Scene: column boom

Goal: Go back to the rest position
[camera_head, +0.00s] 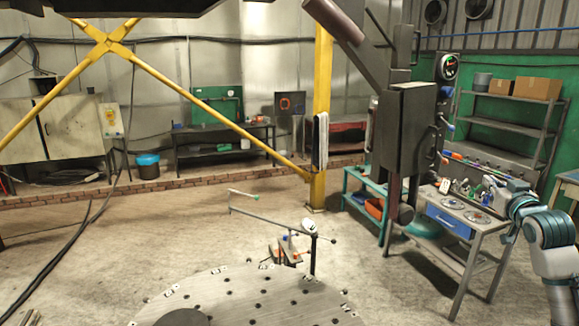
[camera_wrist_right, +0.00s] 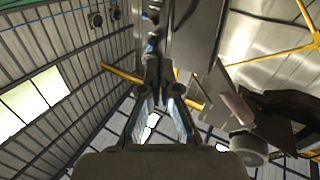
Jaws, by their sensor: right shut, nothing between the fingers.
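My right arm comes in from the right edge of the head view, teal and white. Its gripper (camera_head: 488,184) is in front of the small workbench (camera_head: 462,238), small in the picture and partly lost against the clutter behind it. In the right wrist view the dark fingers of this gripper (camera_wrist_right: 159,72) meet at their tips, with nothing held between them. My left arm and left gripper show in neither view.
A dark column with a box (camera_head: 408,130) stands left of the workbench. A round perforated metal table (camera_head: 250,295) is at the bottom, with a thin rod stand (camera_head: 313,255) near it. A yellow post (camera_head: 322,110) stands behind. Open concrete floor (camera_head: 130,235) lies left.

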